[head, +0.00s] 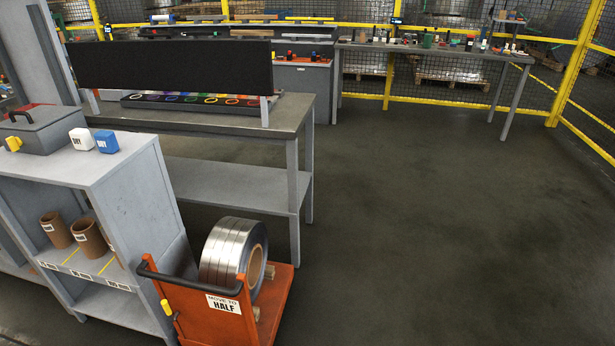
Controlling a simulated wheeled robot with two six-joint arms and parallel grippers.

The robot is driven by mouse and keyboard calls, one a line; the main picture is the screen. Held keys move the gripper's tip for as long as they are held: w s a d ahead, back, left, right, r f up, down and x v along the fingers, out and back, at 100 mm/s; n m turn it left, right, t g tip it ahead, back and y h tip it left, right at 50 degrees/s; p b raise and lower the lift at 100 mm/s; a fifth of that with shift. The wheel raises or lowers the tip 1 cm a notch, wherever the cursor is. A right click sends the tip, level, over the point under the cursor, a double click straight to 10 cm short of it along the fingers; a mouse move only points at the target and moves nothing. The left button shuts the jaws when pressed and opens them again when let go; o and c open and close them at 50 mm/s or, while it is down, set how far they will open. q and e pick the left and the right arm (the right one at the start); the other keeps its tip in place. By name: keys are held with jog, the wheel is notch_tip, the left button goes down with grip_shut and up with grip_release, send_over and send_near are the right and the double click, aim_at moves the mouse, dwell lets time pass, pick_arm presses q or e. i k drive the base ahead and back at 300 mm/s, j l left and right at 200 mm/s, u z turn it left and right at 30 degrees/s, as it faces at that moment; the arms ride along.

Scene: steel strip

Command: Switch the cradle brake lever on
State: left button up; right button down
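Neither of my grippers is in view.
A grey shelf unit (135,190) stands left of the cart, with a grey box (40,128), white and blue blocks and brown tubes. A grey table (230,185) stands behind the cart. Open floor (440,230) lies to the right. Yellow fencing (570,75) closes the back.

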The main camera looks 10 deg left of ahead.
aim_at(165, 305)
jog(key=u, duration=1.05)
jog(key=i+j+u, duration=0.15)
jog(key=i+u, duration=0.15)
jog(key=i, duration=0.6)
